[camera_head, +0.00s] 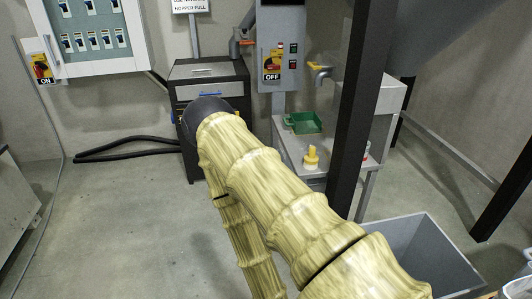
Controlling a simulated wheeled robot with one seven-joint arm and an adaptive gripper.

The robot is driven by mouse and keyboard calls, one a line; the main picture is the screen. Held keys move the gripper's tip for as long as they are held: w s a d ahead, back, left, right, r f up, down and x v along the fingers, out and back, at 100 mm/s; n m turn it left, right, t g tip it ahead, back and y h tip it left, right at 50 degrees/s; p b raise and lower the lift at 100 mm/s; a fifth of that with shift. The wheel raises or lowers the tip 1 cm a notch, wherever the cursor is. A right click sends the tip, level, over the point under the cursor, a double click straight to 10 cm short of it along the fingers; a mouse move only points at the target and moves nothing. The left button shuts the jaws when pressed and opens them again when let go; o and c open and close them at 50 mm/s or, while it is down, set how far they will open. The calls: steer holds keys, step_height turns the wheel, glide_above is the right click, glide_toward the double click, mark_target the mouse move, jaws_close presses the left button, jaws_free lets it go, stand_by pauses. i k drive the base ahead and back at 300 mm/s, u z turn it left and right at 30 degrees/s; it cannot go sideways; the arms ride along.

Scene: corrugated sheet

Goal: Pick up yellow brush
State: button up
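The yellow brush (311,158) stands on a grey bench (292,154), right of the middle of the head view. It has a yellow top and a paler, wider base. My arm, with a bamboo-like surface, crosses the view in front of the bench, to the left of and below the brush. I see no gripper fingers in the head view, so the gripper's opening does not show. The brush stands apart from the visible part of my arm.
A green tray (304,123) lies behind the brush. A dark post (356,110) rises close to its right. A grey bin (425,250) stands at lower right, a dark drawer cabinet (208,78) behind my arm. Black hoses (125,150) lie at left; the left floor is mostly clear.

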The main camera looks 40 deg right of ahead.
mark_target(311, 160)
steer(key=i, duration=0.8)
steer(key=z, duration=0.6)
steer(key=i, duration=0.45)
steer(key=z, duration=0.4)
